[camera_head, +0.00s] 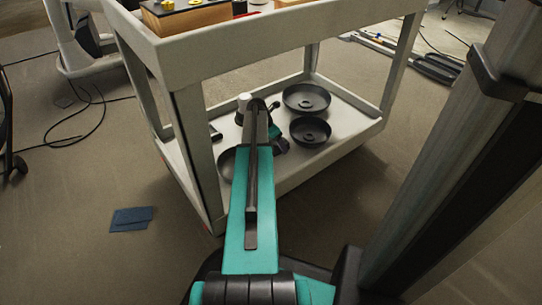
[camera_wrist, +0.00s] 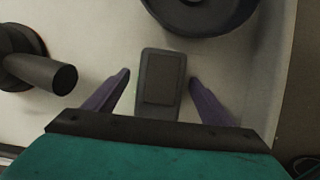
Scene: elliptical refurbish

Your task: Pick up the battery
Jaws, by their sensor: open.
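The battery (camera_wrist: 161,88) is a dark grey rectangular block with a darker raised panel on its face. It lies on the pale shelf surface in the wrist view. My gripper (camera_wrist: 159,77) is open, with one purple finger on each side of the block. There appears to be a gap between each finger and the block. The near end of the block reaches the dark bar of my gripper's body. In the head view my arm covers much of this area, and I cannot make out the battery clearly.
A dark round pan (camera_wrist: 200,12) lies just beyond the battery. A black cylindrical part (camera_wrist: 48,75) lies to its left.

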